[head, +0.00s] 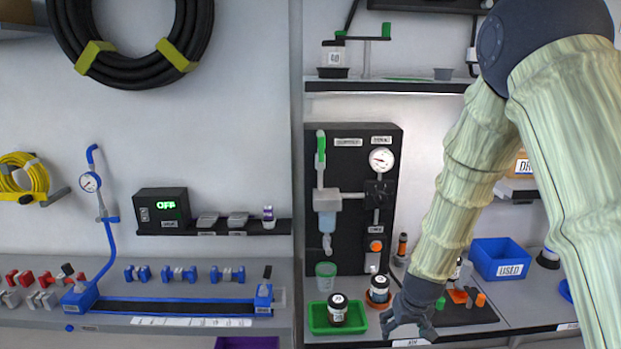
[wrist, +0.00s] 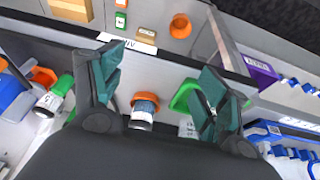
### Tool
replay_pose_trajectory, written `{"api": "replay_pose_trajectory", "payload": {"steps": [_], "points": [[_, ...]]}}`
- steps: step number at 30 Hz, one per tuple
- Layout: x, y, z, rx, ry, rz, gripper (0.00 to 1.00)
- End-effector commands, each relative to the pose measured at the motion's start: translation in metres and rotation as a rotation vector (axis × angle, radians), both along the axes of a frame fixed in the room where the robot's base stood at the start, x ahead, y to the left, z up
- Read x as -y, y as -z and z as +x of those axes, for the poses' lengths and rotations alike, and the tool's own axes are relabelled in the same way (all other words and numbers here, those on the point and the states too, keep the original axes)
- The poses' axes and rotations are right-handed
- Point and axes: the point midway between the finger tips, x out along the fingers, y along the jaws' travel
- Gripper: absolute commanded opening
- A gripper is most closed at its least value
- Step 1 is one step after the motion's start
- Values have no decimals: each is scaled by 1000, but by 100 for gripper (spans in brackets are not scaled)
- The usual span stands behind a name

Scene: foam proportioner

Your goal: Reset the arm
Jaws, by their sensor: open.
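My gripper (head: 408,322) hangs low at the front of the work counter, right of the two black-lidded jars. In the wrist view my gripper (wrist: 160,62) has its two fingers spread wide, with nothing clasped between them. One jar (head: 337,316) stands in a green tray (head: 313,322). Another jar (head: 379,288) stands in an orange dish (head: 372,303); a jar (wrist: 143,113) by an orange rim shows below the gap between the fingers in the wrist view. My arm comes down from the upper right and hides part of the counter and wall behind it.
A black panel (head: 347,245) with a gauge (head: 382,159) stands behind the jars. A blue bin labelled USED (head: 500,262) is at the right. A dark mat (head: 468,314) with small parts lies beside my gripper. A shelf (head: 400,86) runs above.

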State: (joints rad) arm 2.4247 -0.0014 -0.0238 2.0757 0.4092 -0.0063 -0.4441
Motion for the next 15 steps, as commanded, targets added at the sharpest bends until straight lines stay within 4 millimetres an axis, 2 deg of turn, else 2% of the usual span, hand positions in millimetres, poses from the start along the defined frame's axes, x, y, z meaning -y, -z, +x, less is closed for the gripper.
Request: {"api": "replay_pose_trajectory", "payload": {"steps": [5,8,15], "points": [[4,43,-28,-38,9,-16,75],[7,74,-51,-65,15,-26,75],[11,159,-131,-142,26,-48,75]]}}
